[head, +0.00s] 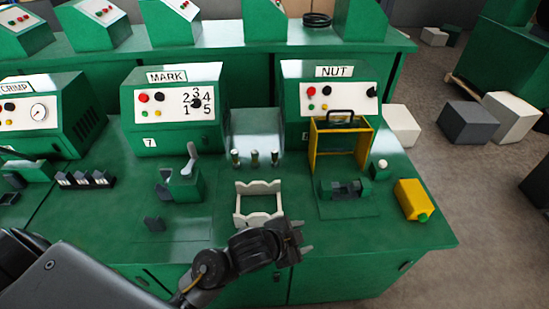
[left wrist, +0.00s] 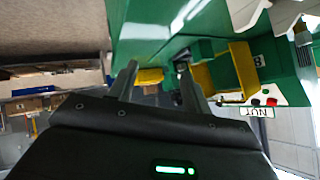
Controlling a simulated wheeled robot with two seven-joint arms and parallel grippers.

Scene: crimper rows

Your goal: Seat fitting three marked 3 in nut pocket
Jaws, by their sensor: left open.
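My left gripper (head: 305,243) is open and empty, near the bench's front edge, in front of the white cradle. In the left wrist view its fingers (left wrist: 158,82) stand apart with nothing between them.
A white two-sided cradle (head: 258,222) stands mid-bench. The MARK press (head: 181,184) with its lever is left of it. Several dark blocks (head: 86,180) sit at left. The bench front near my gripper is clear.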

